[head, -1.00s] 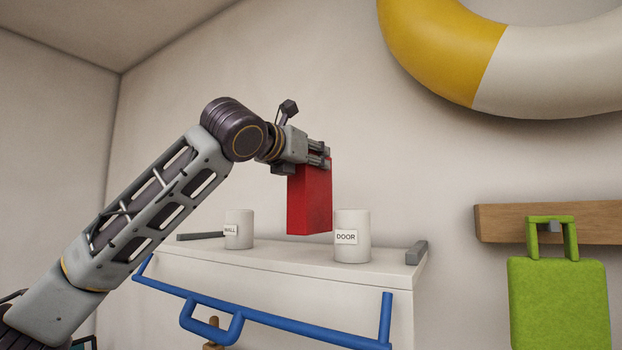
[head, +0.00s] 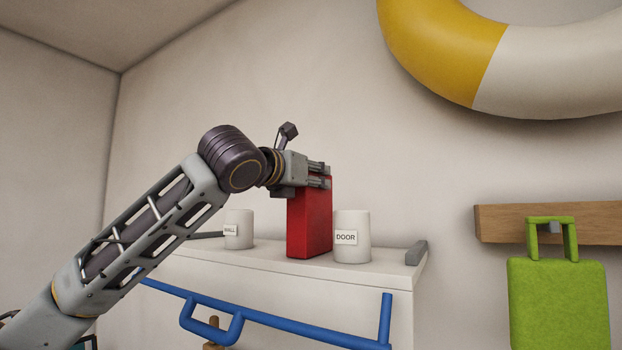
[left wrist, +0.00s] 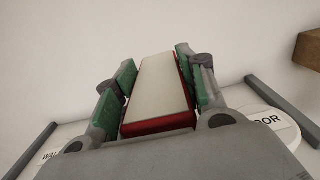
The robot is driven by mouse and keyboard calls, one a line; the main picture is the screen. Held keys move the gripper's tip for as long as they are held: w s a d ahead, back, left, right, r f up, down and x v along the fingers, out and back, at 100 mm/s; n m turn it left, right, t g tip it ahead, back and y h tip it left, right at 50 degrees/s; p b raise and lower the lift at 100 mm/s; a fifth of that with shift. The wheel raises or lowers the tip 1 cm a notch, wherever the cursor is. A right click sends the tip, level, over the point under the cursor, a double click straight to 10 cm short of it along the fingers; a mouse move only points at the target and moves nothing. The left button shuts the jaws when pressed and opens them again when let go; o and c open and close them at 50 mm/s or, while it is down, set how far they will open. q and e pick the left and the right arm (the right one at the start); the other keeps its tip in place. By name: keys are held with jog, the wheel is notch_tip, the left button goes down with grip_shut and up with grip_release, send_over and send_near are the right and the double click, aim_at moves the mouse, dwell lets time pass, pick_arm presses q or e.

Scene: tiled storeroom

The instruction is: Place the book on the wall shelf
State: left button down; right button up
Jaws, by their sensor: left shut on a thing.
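The red book (head: 310,222) stands upright over the white wall shelf (head: 300,270), between two white canisters. Its lower edge looks level with the shelf top; I cannot tell whether it bears on it. My left gripper (head: 319,174) is shut on the book's upper end. In the left wrist view the book (left wrist: 160,90) shows its pale page edge and red covers between green finger pads. My right gripper is not in view.
The canister labelled WALL (head: 239,230) is left of the book; the one labelled DOOR (head: 352,222) is close on its right. A grey end bar (head: 416,252) edges the shelf. A blue rail (head: 290,324) runs in front. A green bag (head: 558,300) hangs at right.

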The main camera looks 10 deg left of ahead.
pick_arm(q)
jog(key=c, duration=0.9)
grip_release()
jog(key=shift+o, duration=0.2)
jog(key=shift+s, duration=0.1)
jog(key=b+v, duration=0.3)
jog(key=v, duration=0.9)
jog(key=shift+b, duration=0.35)
